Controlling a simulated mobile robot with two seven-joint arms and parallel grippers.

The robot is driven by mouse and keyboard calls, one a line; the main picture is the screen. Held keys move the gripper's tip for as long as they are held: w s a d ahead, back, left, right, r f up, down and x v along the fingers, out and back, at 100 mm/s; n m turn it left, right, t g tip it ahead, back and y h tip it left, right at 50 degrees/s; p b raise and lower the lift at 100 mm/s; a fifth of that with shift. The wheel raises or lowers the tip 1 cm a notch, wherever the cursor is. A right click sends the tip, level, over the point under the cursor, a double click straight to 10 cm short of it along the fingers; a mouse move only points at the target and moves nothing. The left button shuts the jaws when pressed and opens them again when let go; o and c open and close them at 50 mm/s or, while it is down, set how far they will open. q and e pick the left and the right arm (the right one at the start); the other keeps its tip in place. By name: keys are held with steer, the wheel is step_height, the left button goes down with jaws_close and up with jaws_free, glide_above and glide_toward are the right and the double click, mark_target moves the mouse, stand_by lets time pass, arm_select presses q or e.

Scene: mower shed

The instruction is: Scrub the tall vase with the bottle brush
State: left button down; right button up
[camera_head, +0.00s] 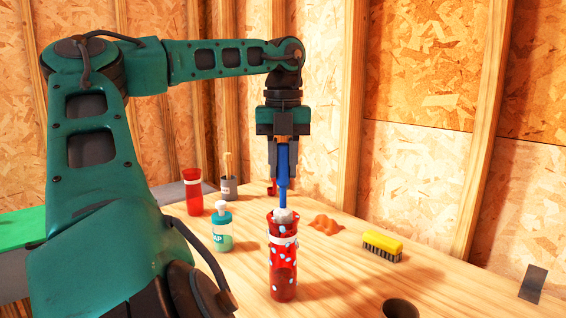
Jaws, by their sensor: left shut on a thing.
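The tall vase (284,268) is red with a white band and blotches of pale suds, and stands upright on the wooden bench. My left gripper (283,168) points down above it, shut on the blue handle of the bottle brush (283,186). The brush hangs upright. Its whitish head (284,215) is at the vase's mouth, and its lower part is hidden by the rim. I cannot tell how deep it reaches. My right gripper is out of view.
A soap bottle (221,230) stands left of the vase. A red container (193,192) and a grey cup (229,188) stand behind. An orange lump (326,224) and a yellow scrub brush (382,245) lie right. A round dark opening (400,308) is at front right.

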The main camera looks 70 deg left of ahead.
mark_target(283, 184)
arm_select(q)
steer(key=shift+f+b, duration=1.65)
steer(key=shift+f, duration=0.6)
steer(key=shift+r, duration=0.15)
